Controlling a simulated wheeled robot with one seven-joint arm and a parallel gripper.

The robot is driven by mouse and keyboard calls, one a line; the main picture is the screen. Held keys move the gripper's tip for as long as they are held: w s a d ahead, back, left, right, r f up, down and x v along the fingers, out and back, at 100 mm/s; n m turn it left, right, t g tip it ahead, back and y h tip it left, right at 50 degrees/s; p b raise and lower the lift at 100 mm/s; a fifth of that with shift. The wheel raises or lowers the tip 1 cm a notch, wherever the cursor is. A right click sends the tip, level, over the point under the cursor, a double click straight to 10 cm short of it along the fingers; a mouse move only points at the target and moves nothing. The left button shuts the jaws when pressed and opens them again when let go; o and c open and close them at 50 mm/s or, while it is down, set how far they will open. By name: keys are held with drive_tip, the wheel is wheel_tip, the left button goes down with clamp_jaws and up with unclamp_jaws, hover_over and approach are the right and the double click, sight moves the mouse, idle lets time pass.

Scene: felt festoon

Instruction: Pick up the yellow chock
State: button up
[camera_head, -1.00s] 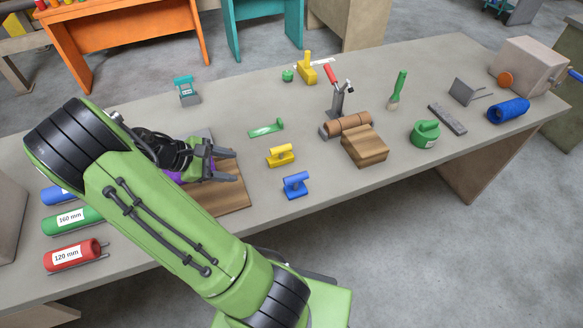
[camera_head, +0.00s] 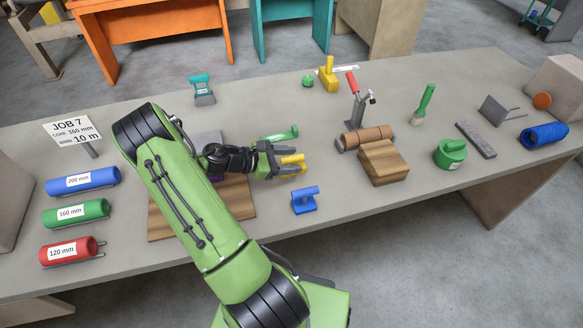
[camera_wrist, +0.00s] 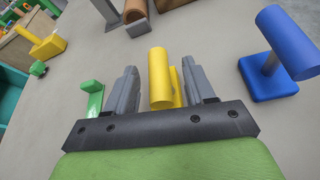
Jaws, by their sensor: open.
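The yellow chock (camera_head: 292,164) stands on the grey table, partly hidden behind my gripper in the head view. In the wrist view the yellow chock (camera_wrist: 159,78) shows its round bar between my two fingers, with its base mostly hidden. My gripper (camera_head: 278,159) is open around the chock. In the wrist view a gap shows between the bar and each finger of my gripper (camera_wrist: 162,88). I cannot tell the exact height of the fingers over the table.
A blue chock (camera_head: 305,200) stands just in front and right. A green chock (camera_head: 279,135) lies just behind. A wooden block (camera_head: 384,165) and a clamp with a brown roll (camera_head: 367,138) stand to the right. A wooden board (camera_head: 165,215) lies left, near coloured tubes.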

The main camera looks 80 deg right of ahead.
drive_tip(key=shift+x, duration=1.2)
drive_tip(key=shift+w+a, duration=0.1)
clamp_jaws()
